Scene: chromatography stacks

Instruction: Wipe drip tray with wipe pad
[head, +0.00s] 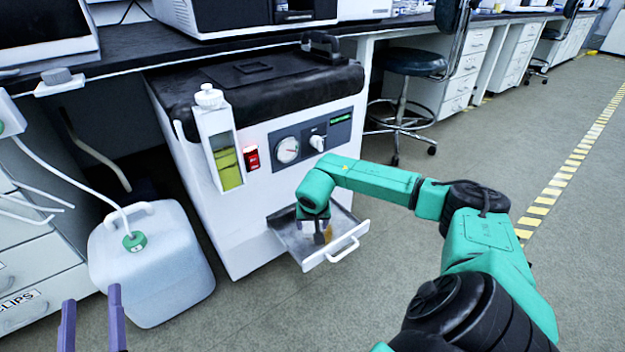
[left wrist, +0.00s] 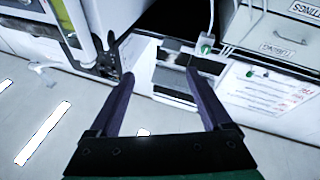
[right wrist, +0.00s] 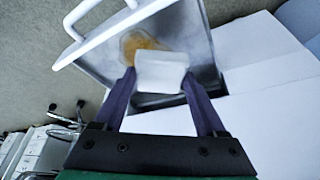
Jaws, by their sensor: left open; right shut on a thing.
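The drip tray (head: 345,228) is a grey metal drawer with a white front and handle, pulled out of the white pump cabinet. In the right wrist view the tray (right wrist: 203,50) holds a brownish-yellow stain (right wrist: 140,44). My right gripper (head: 314,228) is over the tray and shut on the white wipe pad (right wrist: 160,72), which overlaps the stain's lower edge. Whether the pad touches the tray floor I cannot tell. My left gripper (head: 92,310) is open and empty at the lower left, away from the tray; its fingers also show in the left wrist view (left wrist: 160,88).
The white cabinet (head: 240,235) carries a gauge and an oil sight glass (head: 228,170). A translucent canister (head: 150,265) with a tube stands left of it. A dark stool (head: 412,62) is behind to the right.

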